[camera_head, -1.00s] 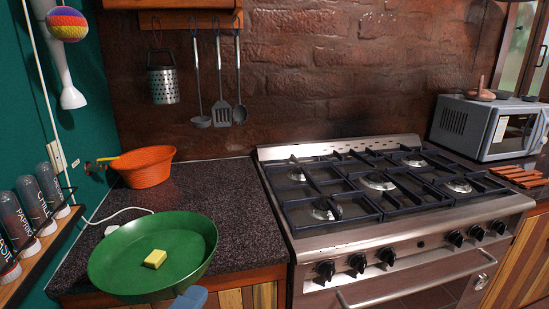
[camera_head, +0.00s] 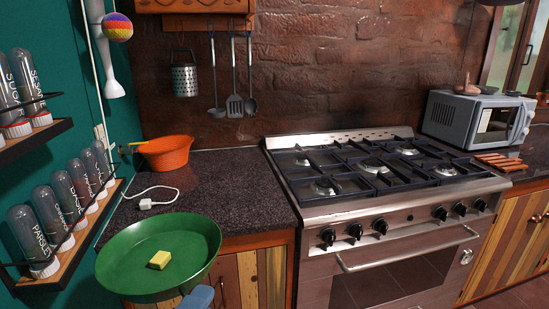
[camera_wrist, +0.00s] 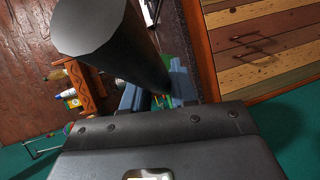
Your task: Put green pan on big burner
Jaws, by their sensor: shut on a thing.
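The green pan (camera_head: 160,240) is at the lower left of the head view, near the counter's front edge, roughly level, with a yellow block (camera_head: 159,260) inside it. A blue finger of my gripper (camera_head: 197,297) shows at the pan's near rim. In the wrist view the blue jaws of my gripper (camera_wrist: 157,98) are shut around a dark cylindrical part (camera_wrist: 110,45) that looks like the pan's handle; the grip itself is mostly hidden. The stove (camera_head: 350,190) is to the right. Its middle burner (camera_head: 374,167) looks largest, and no pan stands on it.
An orange pan (camera_head: 166,153) and a white plug with cord (camera_head: 146,203) lie on the dark counter (camera_head: 245,190). Spice racks (camera_head: 75,240) are close on the left wall. A microwave (camera_head: 478,117) stands right of the stove. The stove top is clear.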

